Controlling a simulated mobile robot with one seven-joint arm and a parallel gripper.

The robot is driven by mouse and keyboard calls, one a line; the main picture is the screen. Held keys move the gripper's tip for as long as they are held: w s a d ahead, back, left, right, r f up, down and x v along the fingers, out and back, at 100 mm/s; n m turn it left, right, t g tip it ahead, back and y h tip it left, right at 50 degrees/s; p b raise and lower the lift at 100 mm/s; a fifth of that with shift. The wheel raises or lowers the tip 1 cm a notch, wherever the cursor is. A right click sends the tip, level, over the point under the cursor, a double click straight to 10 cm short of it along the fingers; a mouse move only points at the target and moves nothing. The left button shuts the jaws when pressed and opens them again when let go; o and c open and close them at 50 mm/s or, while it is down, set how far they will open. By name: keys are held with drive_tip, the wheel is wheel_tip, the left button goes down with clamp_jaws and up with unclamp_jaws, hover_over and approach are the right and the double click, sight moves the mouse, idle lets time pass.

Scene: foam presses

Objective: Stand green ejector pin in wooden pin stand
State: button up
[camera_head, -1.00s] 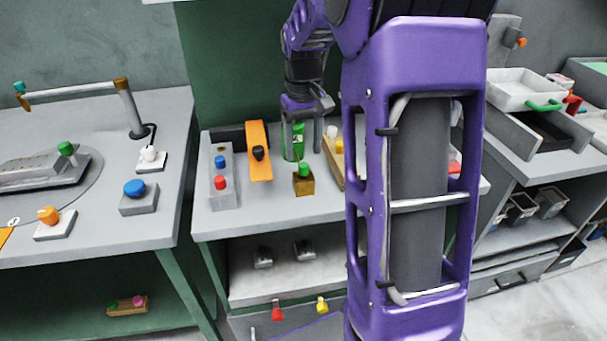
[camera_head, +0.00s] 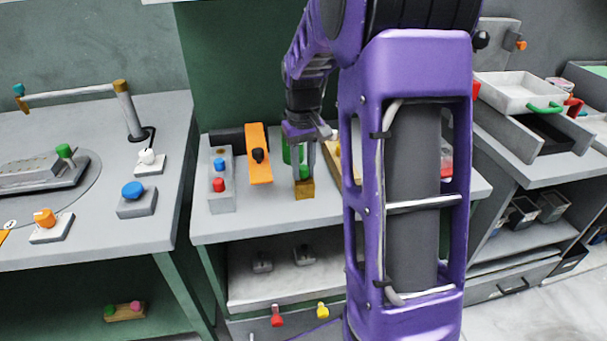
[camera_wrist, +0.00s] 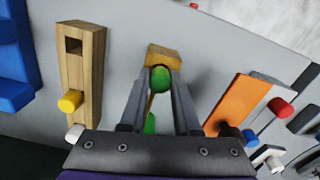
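The green ejector pin shows as a rounded green knob (camera_wrist: 160,78) on a small ochre block (camera_wrist: 163,54) in the wrist view; the block also shows in the head view (camera_head: 304,190). My gripper (camera_head: 303,172) points down over it, fingers on either side of the knob. In the wrist view my gripper (camera_wrist: 161,80) looks open, with narrow gaps beside the knob. The wooden pin stand (camera_wrist: 85,85) lies left in the wrist view, with an empty square hole, a yellow-knobbed pin and a white-knobbed pin. My arm partly hides it in the head view (camera_head: 335,158).
An orange lever (camera_head: 258,165) and a grey box with red and blue buttons (camera_head: 221,195) stand left of my gripper. The bench front near the block is clear.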

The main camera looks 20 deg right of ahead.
clamp_jaws()
